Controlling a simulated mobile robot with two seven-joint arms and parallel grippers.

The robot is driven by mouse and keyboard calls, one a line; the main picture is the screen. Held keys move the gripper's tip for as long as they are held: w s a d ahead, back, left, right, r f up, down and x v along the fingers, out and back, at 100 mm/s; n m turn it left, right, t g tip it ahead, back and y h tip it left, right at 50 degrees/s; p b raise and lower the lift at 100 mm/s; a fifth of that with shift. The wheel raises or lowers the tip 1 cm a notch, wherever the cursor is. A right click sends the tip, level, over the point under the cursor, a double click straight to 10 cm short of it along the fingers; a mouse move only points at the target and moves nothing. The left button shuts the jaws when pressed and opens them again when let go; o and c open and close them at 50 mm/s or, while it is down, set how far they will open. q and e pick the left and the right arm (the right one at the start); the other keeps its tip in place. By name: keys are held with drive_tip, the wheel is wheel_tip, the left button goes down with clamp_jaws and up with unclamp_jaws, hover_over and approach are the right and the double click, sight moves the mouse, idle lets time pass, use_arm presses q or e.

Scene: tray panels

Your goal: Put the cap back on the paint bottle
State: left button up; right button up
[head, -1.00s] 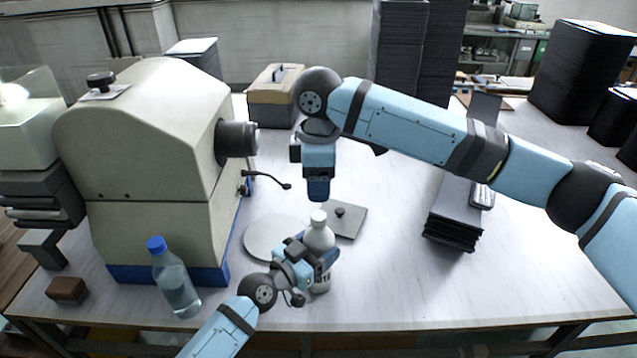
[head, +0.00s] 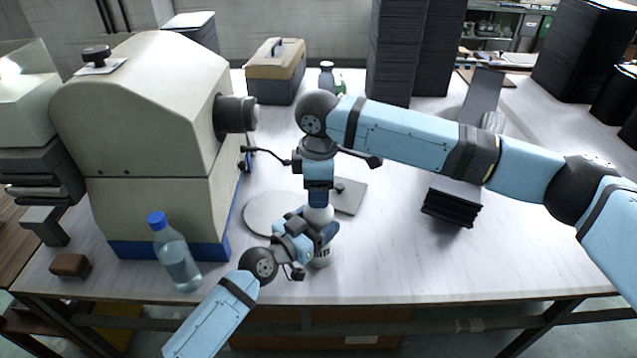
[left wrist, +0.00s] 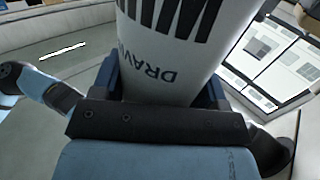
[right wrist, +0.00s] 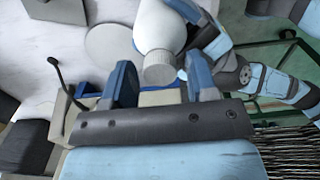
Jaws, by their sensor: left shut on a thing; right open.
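The white paint bottle (head: 319,214) stands upright near the table's front, and its printed label shows in the left wrist view (left wrist: 165,50). My left gripper (head: 322,238) is shut around the bottle's body. A ribbed, off-white cap (right wrist: 160,69) sits at the bottle's neck in the right wrist view; whether it is fully seated I cannot tell. My right gripper (head: 318,202) points down right above the bottle. Its fingers are open, one on each side of the cap, with gaps visible in the right wrist view (right wrist: 160,82). In the head view it hides the cap.
A round grey disc (head: 262,214) and a square plate (head: 352,196) lie behind the bottle. A clear water bottle (head: 177,263) with a blue lid and a big beige machine (head: 150,120) stand at left. A dark stack (head: 450,208) stands at right. The front right table is clear.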

drive_tip(key=c, duration=0.9)
drive_tip(key=shift+c, duration=0.2)
drive_tip(key=o, duration=1.1)
drive_tip(key=shift+r, duration=0.1)
wheel_tip(320, 180, up, 12)
drive_tip(key=shift+f, duration=0.1)
use_arm(q)
drive_tip(key=o, duration=1.8)
